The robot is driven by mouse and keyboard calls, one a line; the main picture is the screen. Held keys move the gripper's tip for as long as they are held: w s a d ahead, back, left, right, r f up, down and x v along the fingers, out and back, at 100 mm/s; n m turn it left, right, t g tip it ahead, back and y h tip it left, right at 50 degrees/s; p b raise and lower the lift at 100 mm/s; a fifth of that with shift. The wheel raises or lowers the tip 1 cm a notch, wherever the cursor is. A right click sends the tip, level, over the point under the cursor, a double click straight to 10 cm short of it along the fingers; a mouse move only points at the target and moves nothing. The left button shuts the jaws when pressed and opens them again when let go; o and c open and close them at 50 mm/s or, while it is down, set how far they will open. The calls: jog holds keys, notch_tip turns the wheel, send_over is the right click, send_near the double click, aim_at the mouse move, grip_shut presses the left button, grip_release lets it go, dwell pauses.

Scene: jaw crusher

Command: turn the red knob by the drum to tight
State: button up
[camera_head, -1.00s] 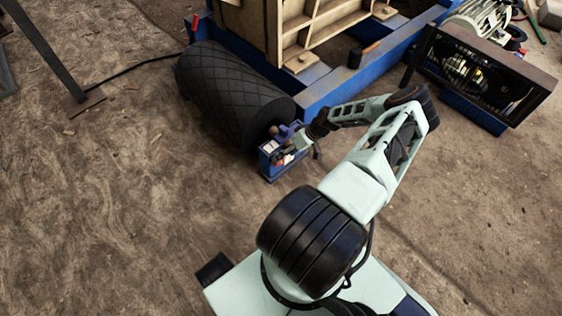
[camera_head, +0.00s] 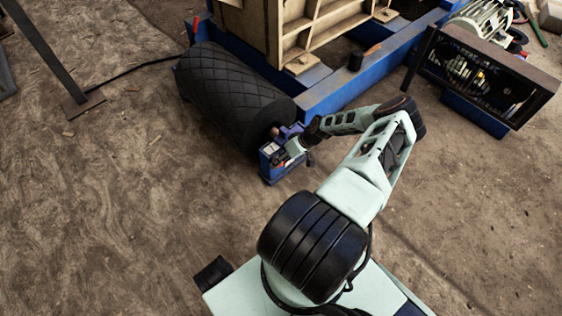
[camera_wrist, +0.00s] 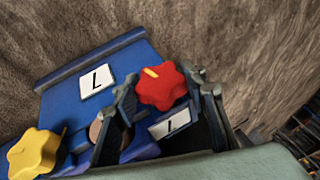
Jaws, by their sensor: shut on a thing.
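In the wrist view the red knob (camera_wrist: 160,87), a lobed star with a yellow mark on its rim, sits between the two dark fingers of my gripper (camera_wrist: 164,84). The fingers are shut on it, one on each side. A blue panel (camera_wrist: 65,108) with white "L" labels lies under it. In the head view my gripper (camera_head: 288,152) is at the small blue box (camera_head: 274,170) by the end of the black drum (camera_head: 232,92). The red knob is too small and covered to make out there.
A yellow knob (camera_wrist: 35,154) stands left of my gripper on the same panel. A blue frame (camera_head: 345,90) of the crusher runs behind the box. A motor with a dark guard (camera_head: 485,80) is at the upper right.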

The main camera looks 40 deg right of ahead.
jog(key=shift+c, duration=0.7)
jog(key=shift+f, duration=0.1)
jog(key=shift+d+f+y, duration=0.1)
jog(key=shift+d+y, duration=0.05)
jog(key=shift+y, duration=0.45)
jog(key=shift+f+m+y, duration=0.1)
jog(key=shift+m+y, duration=0.3)
jog(key=shift+y, duration=1.1)
jog(key=o, duration=1.2)
jog(key=shift+c, duration=0.2)
jog(key=shift+r, duration=0.2)
